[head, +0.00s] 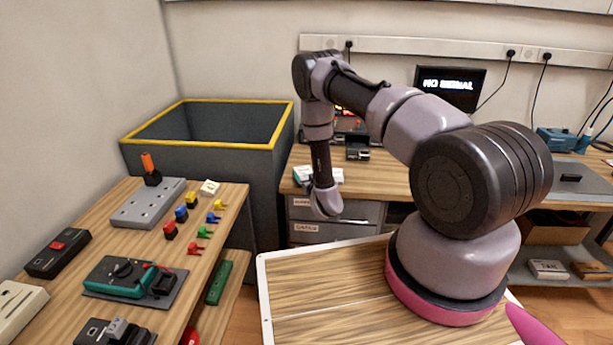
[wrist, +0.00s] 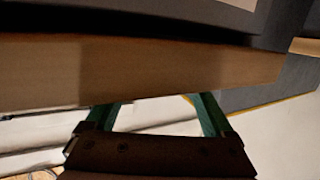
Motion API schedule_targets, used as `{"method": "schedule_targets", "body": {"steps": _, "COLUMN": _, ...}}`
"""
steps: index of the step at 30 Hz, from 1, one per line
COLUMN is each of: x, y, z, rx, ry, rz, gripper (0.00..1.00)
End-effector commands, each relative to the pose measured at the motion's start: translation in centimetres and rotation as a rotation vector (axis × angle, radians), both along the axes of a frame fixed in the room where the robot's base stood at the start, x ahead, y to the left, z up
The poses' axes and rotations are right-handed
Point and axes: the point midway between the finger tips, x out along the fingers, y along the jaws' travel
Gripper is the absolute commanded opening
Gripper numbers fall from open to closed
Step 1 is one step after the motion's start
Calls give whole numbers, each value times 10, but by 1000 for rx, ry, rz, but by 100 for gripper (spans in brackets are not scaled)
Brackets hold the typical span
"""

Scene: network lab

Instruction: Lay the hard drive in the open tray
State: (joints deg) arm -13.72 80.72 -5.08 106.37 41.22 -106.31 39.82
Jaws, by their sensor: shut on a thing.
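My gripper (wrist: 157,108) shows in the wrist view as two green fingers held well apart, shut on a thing. I take this to be the hard drive, but its outline is not clear against the brown wooden band that crosses the view. In the head view, my arm hangs down at the front edge of the back desk and its end hides the fingers. A dark device (head: 357,152) stands on that desk behind the arm, partly covered. I cannot tell for sure which part is the open tray.
A dark bin with a yellow rim (head: 205,144) stands left. The left table (head: 222,235) holds several small coloured parts.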

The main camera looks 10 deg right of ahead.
Motion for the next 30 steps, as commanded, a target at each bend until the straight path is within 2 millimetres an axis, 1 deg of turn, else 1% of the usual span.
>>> {"method": "schedule_targets", "body": {"steps": 4, "x": 0, "y": 0, "z": -3, "rx": 0, "ry": 0, "rz": 0, "gripper": 18}}
{"method": "schedule_targets", "body": {"steps": 5, "x": 0, "y": 0, "z": -3, "rx": 0, "ry": 1, "rz": 0, "gripper": 95}}
{"method": "schedule_targets", "body": {"steps": 6, "x": 0, "y": 0, "z": -3, "rx": 0, "ry": 1, "rz": 0, "gripper": 100}}
{"method": "schedule_targets", "body": {"steps": 14, "x": 0, "y": 0, "z": 0, "rx": 0, "ry": 0, "rz": 0, "gripper": 100}}
{"method": "schedule_targets", "body": {"steps": 17, "x": -8, "y": -2, "z": 1, "rx": 0, "ry": 3, "rz": -2, "gripper": 100}}
{"method": "schedule_targets", "body": {"steps": 20, "x": -24, "y": -3, "z": 3, "rx": 0, "ry": 4, "rz": -3, "gripper": 100}}
{"method": "schedule_targets", "body": {"steps": 27, "x": -76, "y": -8, "z": 11, "rx": 0, "ry": 4, "rz": -4, "gripper": 100}}
{"method": "schedule_targets", "body": {"steps": 30, "x": -95, "y": -9, "z": 14, "rx": 0, "ry": 5, "rz": -3, "gripper": 100}}
